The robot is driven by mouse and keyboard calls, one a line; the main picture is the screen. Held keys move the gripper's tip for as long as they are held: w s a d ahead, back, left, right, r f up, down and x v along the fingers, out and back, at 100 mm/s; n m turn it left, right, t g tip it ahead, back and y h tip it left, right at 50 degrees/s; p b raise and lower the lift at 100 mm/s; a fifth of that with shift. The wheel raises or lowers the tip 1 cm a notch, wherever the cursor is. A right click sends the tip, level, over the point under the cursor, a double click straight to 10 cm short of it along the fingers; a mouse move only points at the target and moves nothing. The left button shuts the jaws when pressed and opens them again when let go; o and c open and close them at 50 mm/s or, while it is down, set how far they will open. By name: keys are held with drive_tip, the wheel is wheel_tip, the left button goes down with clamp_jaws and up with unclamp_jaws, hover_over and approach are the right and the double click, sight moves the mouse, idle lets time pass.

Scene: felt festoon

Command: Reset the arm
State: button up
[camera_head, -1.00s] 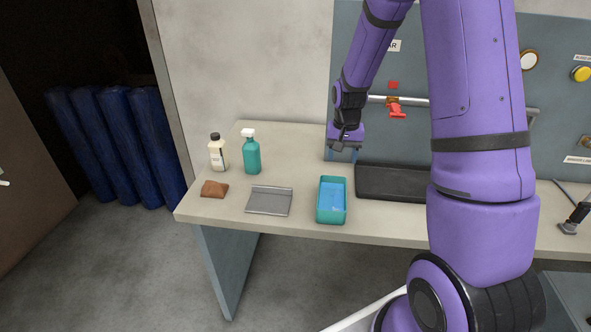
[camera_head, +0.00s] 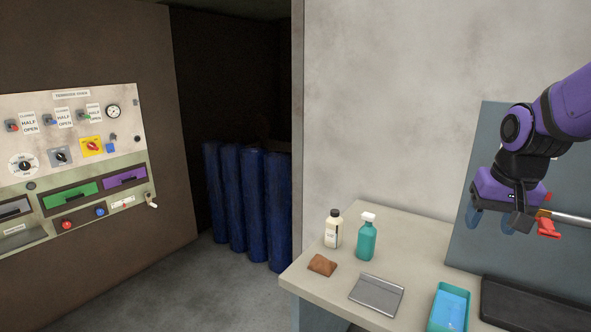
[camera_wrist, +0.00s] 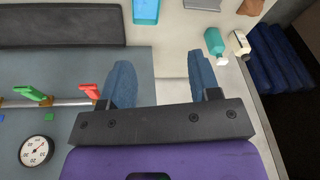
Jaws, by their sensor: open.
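My purple arm reaches in from the right in the head view. My gripper (camera_head: 489,219) hangs in the air in front of the blue-grey board (camera_head: 480,160), above the back of the workbench. In the wrist view its two blue fingers (camera_wrist: 166,85) stand wide apart with nothing between them. A red valve handle (camera_head: 548,229) on a pipe is just right of the gripper in the head view. The red handle also shows left of the fingers in the wrist view (camera_wrist: 89,91). I cannot tell whether the gripper touches the board.
Blue rolls (camera_head: 245,205) and a control panel (camera_head: 75,150) stand left.

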drive_tip(key=s+a+r+n+t, duration=0.1)
drive_tip(key=s+a+r, duration=0.1)
drive_tip(key=s, duration=0.6)
drive_tip(key=s+a+r+n+t, duration=0.1)
drive_tip(key=s+a+r+n, duration=0.1)
drive_tip(key=s+r, duration=0.3)
drive_tip(key=s, duration=0.3)
drive_tip(key=shift+a, duration=0.4)
